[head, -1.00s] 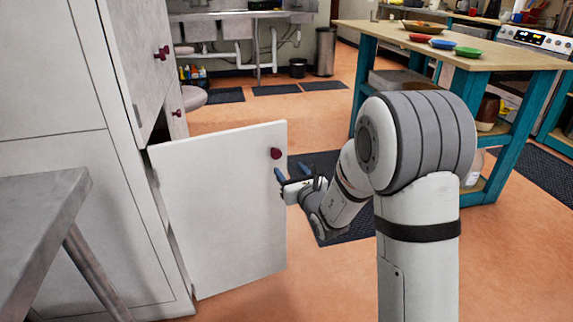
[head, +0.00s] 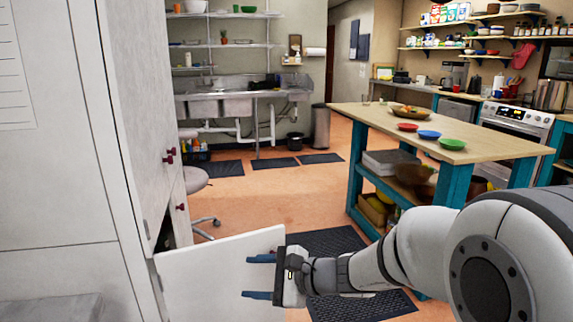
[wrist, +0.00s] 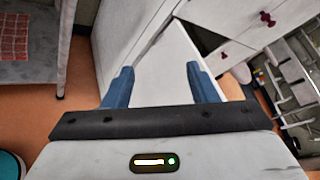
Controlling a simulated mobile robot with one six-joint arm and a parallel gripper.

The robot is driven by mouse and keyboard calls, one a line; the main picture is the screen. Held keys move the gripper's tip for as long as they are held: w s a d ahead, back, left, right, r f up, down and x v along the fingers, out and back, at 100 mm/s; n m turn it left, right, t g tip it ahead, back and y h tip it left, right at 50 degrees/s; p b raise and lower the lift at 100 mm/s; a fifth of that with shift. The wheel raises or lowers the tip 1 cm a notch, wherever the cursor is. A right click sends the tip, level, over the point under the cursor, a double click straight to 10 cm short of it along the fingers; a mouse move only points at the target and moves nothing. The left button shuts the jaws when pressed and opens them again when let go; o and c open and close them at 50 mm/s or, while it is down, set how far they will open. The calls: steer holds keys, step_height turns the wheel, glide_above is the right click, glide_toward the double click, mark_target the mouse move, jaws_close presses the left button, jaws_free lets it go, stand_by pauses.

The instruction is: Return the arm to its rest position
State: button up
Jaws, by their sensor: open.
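My gripper (head: 262,277) is open and empty in the head view, its two blue fingers pointing left, in front of a white cabinet door (head: 205,275). The door stands swung out from the tall white cabinet (head: 75,150). In the wrist view my gripper (wrist: 158,88) shows both blue fingers spread wide, with the door (wrist: 160,70) beyond and between them. Whether the fingers touch the door cannot be told. My arm reaches in from the right of the head view, extended to the left. The door's knob is not visible in the head view.
A wooden-topped island with teal legs (head: 452,185) stands at the right, holding bowls. A stool (head: 195,180) stands behind the door. Dark mats (head: 330,240) lie on the orange floor, which is mostly clear toward the sink (head: 222,105).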

steer(key=s+d+r+n+g+h+p, duration=0.1)
steer(key=s+d+r+n+h+p, duration=0.5)
steer(key=d, duration=0.4)
steer(key=s+d+r+n+g+h+p, duration=0.1)
steer(key=s+d+r+n+h+p, duration=0.6)
steer(key=s+d+p, duration=0.3)
steer(key=shift+d+r+n+p, duration=0.35)
steer(key=shift+d+r+n, duration=0.25)
steer(key=shift+r, duration=0.3)
